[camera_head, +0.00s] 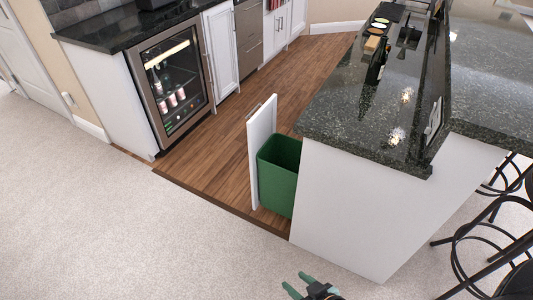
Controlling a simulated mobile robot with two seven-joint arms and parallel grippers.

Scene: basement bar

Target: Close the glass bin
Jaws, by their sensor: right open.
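The glass bin is a green bin (278,176) behind a white pull-out front panel (262,150). It stands pulled out from the left side of the white bar counter (350,205), over the wood floor. The panel is upright with a small handle near its top, on the far left side. My right gripper (296,284) shows at the bottom edge, with green fingertips apart and nothing between them. It is well short of the bin, over the carpet side. My left gripper is not in view.
A glass-door drinks fridge (172,86) stands at the left under a dark countertop. The dark granite bar top (375,125) holds a bottle and small items. Black stools (485,235) stand at the right. The carpet (150,220) in front is clear.

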